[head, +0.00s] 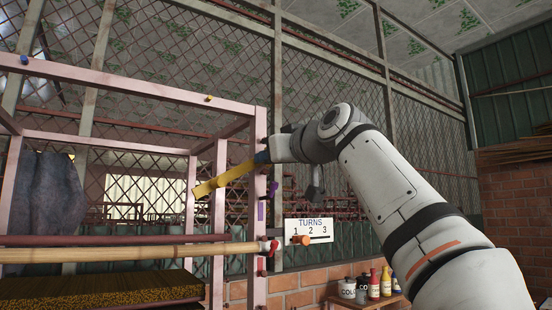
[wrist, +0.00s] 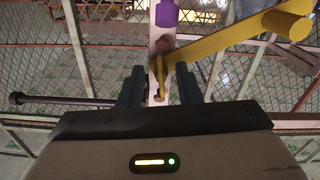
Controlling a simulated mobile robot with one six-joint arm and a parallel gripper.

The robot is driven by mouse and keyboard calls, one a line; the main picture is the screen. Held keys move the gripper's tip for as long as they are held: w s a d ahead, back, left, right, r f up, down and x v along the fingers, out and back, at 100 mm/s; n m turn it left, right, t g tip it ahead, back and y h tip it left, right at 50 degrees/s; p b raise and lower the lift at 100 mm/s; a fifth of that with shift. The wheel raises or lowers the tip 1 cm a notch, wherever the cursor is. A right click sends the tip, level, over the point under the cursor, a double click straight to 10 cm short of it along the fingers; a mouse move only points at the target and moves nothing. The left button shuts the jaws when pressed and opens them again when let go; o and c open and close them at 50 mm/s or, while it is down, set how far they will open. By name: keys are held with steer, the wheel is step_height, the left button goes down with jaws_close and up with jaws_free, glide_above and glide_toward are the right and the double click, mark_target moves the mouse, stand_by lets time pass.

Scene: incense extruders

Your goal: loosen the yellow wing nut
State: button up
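A thin yellow piece, which looks like the yellow wing nut seen edge-on (wrist: 160,76), sits at the pink post (wrist: 158,47) in the wrist view. My gripper (wrist: 159,82) has its two dark fingers apart, one on each side of this piece, with a gap showing on both sides. In the head view my gripper (head: 263,157) is at the upper part of the pink post (head: 259,240); its fingertips are small there and I cannot make out the wing nut. A yellow bar (head: 232,176) slants down to the left from beside the gripper; it also shows in the wrist view (wrist: 235,43).
Purple pieces (head: 261,211) are on the post below my gripper. A TURNS sign (head: 309,229) with an orange knob (head: 302,240) is to the right. A wooden pole (head: 120,253) crosses the pink frame.

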steer(key=b+v, duration=0.2)
steer(key=v, duration=0.5)
steer(key=shift+s+d, duration=0.25)
steer(key=shift+s, duration=0.1)
steer(key=d+f+m+g+h, duration=0.3)
steer(key=f, duration=1.3)
steer(key=d+f+m+g+h, duration=0.2)
steer(key=d+f+m+h, duration=0.1)
steer(key=f, duration=1.3)
steer(key=s+d+f+g+h, duration=0.1)
steer(key=s+d+f+g, duration=0.1)
steer(key=s+f, duration=0.4)
steer(key=s+d+f+m+g+h, duration=0.1)
steer(key=s+f, duration=0.6)
steer(key=f, duration=0.8)
steer(key=s+d+f+m+g+h, duration=0.1)
steer(key=s+d+f+g+h, duration=0.1)
steer(key=s+f, duration=0.4)
step_height(320, 180, down, 5)
steer(key=shift+s+d+g, duration=0.3)
steer(key=shift+d+g, duration=0.5)
steer(key=shift+g, duration=0.2)
